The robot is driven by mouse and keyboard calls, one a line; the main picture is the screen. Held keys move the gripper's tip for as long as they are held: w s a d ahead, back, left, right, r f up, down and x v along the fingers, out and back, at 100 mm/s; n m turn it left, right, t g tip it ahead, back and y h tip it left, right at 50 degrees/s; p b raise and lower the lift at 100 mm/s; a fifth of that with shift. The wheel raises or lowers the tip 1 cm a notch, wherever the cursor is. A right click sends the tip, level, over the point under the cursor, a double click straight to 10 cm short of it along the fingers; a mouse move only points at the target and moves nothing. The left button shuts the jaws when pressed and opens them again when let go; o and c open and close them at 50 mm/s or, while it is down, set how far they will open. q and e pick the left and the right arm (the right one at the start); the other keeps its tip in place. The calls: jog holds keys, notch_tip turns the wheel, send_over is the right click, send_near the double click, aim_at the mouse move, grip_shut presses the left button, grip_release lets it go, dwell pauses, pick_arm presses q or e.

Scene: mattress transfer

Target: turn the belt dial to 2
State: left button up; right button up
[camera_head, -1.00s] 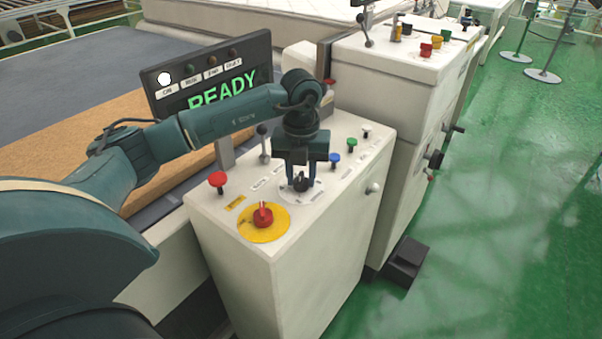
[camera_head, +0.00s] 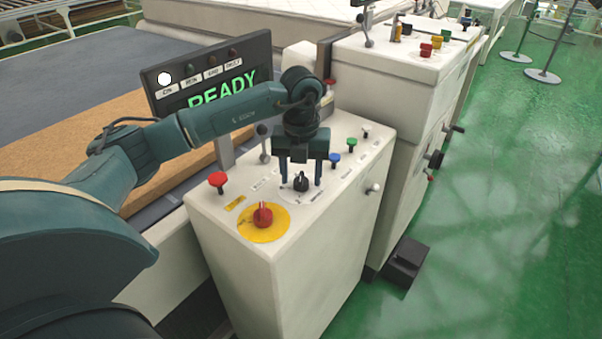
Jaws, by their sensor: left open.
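The dial (camera_head: 301,182) is a small black knob on a round white scale plate on top of the white control cabinet (camera_head: 290,250). The numbers on the plate are too small to read. My left gripper (camera_head: 301,180) points down over the dial. Its two fingers are apart, one on each side of the knob, and I cannot tell whether they touch it. The display (camera_head: 222,91) behind the cabinet reads READY in green. My right gripper does not show.
A red knob (camera_head: 263,215) on a yellow disc sits in front of the dial. Red (camera_head: 218,181), blue (camera_head: 335,159) and green (camera_head: 352,145) buttons and a lever (camera_head: 263,145) stand close around it. A taller cabinet (camera_head: 400,60) is behind right. Green floor (camera_head: 500,230) is open at right.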

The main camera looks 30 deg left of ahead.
aim_at(301, 175)
pick_arm(q)
notch_tip(301, 175, up, 13)
jog(key=shift+b, duration=0.3)
jog(key=shift+f, duration=0.1)
dwell(0.4)
